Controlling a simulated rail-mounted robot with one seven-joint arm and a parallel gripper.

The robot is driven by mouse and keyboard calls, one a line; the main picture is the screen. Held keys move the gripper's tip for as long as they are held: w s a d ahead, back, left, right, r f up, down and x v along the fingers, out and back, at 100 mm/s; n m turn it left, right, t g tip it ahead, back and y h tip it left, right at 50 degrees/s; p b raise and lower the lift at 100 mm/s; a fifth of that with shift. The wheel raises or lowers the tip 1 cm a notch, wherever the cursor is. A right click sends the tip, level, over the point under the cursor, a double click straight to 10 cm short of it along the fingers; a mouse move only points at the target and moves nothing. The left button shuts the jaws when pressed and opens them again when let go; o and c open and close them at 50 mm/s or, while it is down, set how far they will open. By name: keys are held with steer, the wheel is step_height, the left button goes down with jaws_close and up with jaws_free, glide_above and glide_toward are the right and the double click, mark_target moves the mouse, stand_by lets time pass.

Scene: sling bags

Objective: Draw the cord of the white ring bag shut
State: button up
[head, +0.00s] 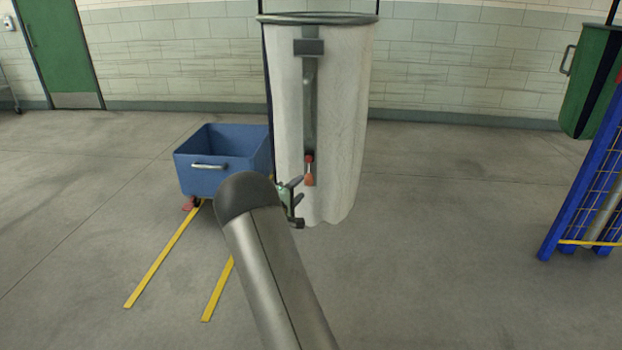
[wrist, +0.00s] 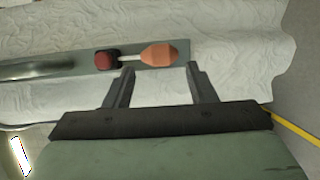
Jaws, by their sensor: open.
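The white ring bag (head: 340,120) hangs by its top ring (head: 318,18) in the middle of the head view. Its pale cloth fills much of the wrist view (wrist: 225,25). A grey strip runs down its front and carries a red block (head: 308,158) and, just below it, an orange toggle (head: 309,181). In the wrist view the red block (wrist: 107,61) and the orange toggle (wrist: 160,53) are joined by a short light cord. My gripper (wrist: 160,70) is open and empty, its fingertips just short of the toggle, one towards each end. In the head view my gripper (head: 298,200) is partly hidden by my arm.
A blue wheeled tub (head: 210,180) stands left of the bag, with yellow floor lines (head: 160,258) in front. The floor right of the bag is clear.

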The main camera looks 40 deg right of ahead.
mark_target(312, 177)
steer(key=x, duration=0.8)
steer(key=shift+w+d, duration=0.2)
steer(key=shift+d, duration=0.15)
